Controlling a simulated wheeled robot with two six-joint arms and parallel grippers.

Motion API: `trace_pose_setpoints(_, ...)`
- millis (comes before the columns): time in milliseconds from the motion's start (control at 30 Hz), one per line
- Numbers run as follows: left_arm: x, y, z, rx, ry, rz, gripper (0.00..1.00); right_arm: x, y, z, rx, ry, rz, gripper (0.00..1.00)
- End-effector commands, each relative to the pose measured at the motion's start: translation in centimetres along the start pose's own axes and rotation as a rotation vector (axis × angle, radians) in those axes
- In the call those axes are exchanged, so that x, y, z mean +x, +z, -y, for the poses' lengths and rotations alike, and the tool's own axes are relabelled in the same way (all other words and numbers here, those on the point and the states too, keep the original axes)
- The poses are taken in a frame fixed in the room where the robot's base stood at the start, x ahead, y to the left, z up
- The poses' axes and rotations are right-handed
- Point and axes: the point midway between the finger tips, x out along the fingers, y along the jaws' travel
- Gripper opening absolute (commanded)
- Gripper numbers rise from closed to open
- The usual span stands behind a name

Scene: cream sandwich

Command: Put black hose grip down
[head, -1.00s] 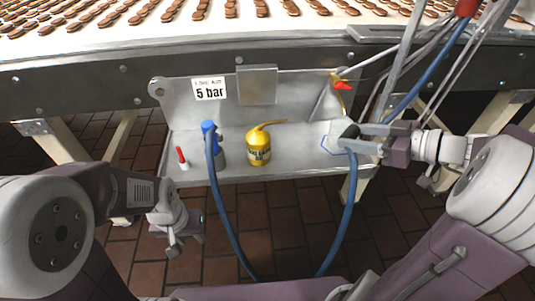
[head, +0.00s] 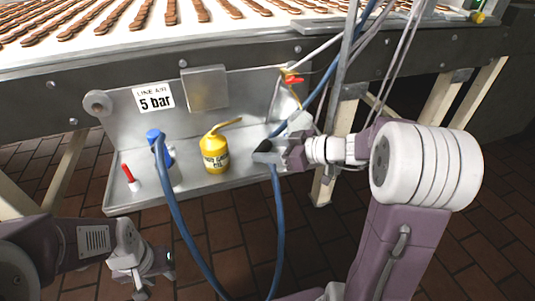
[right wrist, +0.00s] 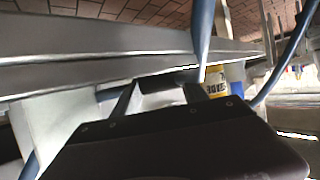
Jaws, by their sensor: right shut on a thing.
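My right gripper (head: 272,153) is shut on the black hose grip (head: 262,147) at the right end of the metal shelf, to the right of the yellow oil can (head: 214,152). In the right wrist view the black grip (right wrist: 162,84) lies between the two fingers. A blue hose (head: 279,215) hangs from it over the shelf's front edge. I cannot tell whether the grip touches the shelf. My left gripper (head: 141,291) is low at the bottom left, away from the shelf; its jaws are unclear.
The metal shelf (head: 127,203) also carries a blue-topped item (head: 154,137) with a hose and a red-and-white marker (head: 129,176). A red-handled valve (head: 293,81) and pipes stand behind the gripper. The conveyor (head: 240,38) runs above.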

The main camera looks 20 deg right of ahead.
Motion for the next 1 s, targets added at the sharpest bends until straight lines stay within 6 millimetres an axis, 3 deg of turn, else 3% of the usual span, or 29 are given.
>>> trace_pose_setpoints(367,0.6,0.1,0.0,0.000,0.000,0.000,0.36,0.1,0.3,0.0,-0.002,0.001,-0.001,0.08)
trace_pose_setpoints(400,0.4,0.0,0.0,0.000,0.000,0.000,0.36,0.1,0.1,0.0,-0.001,0.001,-0.001,0.59)
trace_pose_setpoints(467,0.4,0.0,0.0,0.000,0.000,0.000,0.36,0.0,0.1,0.0,-0.001,0.001,-0.001,0.72)
trace_pose_setpoints(867,-0.5,-0.1,0.0,0.000,0.000,0.000,0.36,-0.2,-0.5,0.0,0.000,0.001,-0.001,0.72)
trace_pose_setpoints(1000,-1.1,-0.1,0.0,0.000,0.000,0.000,0.36,-2.7,-0.5,-0.2,0.000,0.007,-0.002,0.72)
